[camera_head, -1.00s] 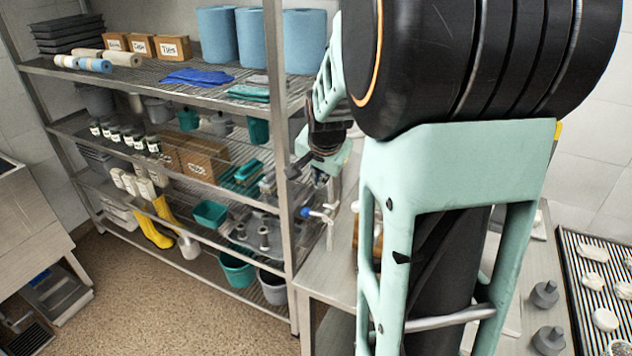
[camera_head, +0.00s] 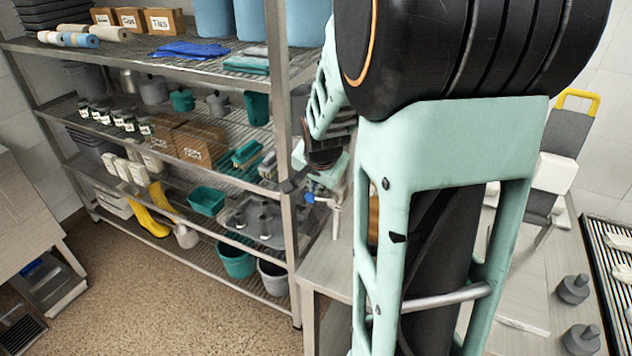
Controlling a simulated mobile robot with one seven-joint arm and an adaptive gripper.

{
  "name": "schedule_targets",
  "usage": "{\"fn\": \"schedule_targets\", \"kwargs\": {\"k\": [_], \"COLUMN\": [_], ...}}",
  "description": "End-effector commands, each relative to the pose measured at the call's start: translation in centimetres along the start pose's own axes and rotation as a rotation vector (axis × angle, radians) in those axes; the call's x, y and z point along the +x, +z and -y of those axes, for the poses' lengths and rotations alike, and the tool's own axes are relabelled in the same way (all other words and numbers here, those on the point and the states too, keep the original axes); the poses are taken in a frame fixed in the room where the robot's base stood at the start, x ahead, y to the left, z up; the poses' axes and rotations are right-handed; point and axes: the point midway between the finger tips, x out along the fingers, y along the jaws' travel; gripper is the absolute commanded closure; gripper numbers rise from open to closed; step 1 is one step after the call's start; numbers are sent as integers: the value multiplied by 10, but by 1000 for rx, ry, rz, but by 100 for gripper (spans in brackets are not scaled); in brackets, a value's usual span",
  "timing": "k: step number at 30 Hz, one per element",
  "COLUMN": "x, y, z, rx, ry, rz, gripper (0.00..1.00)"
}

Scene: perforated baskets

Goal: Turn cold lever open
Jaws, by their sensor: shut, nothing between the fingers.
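The cold lever (camera_head: 308,197) is the small blue-tipped handle on a pale tap (camera_head: 337,215), by the shelf's right post. Much of the tap is behind my gripper and arm. My gripper (camera_head: 291,185) is shut and empty, at the end of my mint-green arm. It is just above and left of the blue tip, very close to it. I cannot tell whether they touch.
A wire shelf rack (camera_head: 262,283) with boxes, jars and tubs stands left of the tap. A counter (camera_head: 325,268) runs below it. A yellow-handled grey board (camera_head: 566,130) and grey knobbed pieces (camera_head: 573,288) are at right. My arm blocks the middle.

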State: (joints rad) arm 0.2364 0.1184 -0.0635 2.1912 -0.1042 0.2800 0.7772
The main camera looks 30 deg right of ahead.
Motion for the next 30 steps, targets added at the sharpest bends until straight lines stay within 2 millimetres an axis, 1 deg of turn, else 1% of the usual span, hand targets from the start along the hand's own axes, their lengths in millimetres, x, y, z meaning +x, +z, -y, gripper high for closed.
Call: {"fn": "schedule_targets", "kwargs": {"k": [11, 30], "x": [0, 4], "y": [0, 2], "z": [0, 2], "rx": [-1, -38], "ry": [2, 71], "rz": [0, 0], "gripper": [100, 100]}}
